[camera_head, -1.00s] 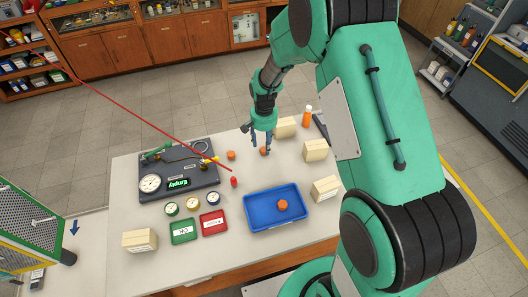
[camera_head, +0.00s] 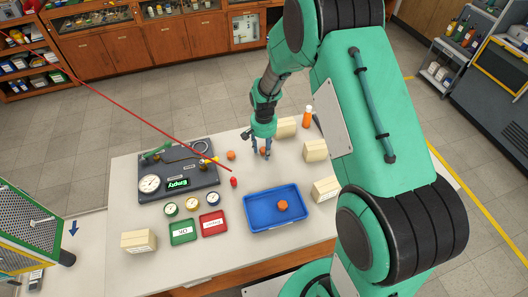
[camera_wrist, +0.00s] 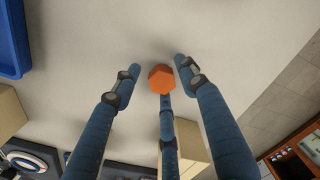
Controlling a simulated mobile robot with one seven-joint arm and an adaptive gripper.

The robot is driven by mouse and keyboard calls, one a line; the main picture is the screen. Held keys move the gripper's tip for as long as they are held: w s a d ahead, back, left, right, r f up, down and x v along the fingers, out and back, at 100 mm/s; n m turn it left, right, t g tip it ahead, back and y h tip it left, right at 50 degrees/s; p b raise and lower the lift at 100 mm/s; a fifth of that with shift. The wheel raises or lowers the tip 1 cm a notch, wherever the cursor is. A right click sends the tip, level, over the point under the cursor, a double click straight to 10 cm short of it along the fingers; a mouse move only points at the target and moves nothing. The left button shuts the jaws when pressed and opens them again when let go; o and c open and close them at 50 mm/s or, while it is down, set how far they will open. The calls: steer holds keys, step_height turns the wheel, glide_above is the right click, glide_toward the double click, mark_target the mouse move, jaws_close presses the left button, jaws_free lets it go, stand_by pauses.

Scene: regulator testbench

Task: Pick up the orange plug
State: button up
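An orange hexagonal plug (camera_head: 264,151) stands on the light table at my gripper's fingers. In the wrist view the plug (camera_wrist: 161,79) lies between the three blue fingertips. My gripper (camera_head: 260,154) points down and is open, with gaps showing between the plug and the left and right fingers (camera_wrist: 156,75). Whether the third finger touches the plug I cannot tell. A second orange plug (camera_head: 231,155) stands on the table to the left. A third orange plug (camera_head: 283,205) lies in the blue tray (camera_head: 250,218).
Cream blocks (camera_head: 316,151) and an orange bottle (camera_head: 307,117) stand right of and behind my gripper. The dark testbench (camera_head: 205,177), small gauges (camera_head: 192,202), a green tray (camera_head: 183,241) and a red tray (camera_head: 213,231) are to the left. A small red item (camera_head: 234,182) lies on the table.

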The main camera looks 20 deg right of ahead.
mark_target(264, 151)
steer(key=c, duration=0.7)
steer(key=shift+r, duration=0.1)
steer(key=shift+r, duration=0.5)
steer(key=shift+s+r+p, duration=0.2)
steer(key=shift+r, duration=0.45)
steer(key=shift+s+r+p, duration=0.15)
steer(key=shift+r, duration=0.45)
steer(key=s, duration=0.5)
steer(key=s+r, duration=0.1)
steer(key=s, duration=0.4)
steer(key=s+p, duration=0.1)
steer(key=s, duration=0.4)
steer(key=shift+s+a+r, duration=0.1)
steer(key=shift+s+r, duration=0.05)
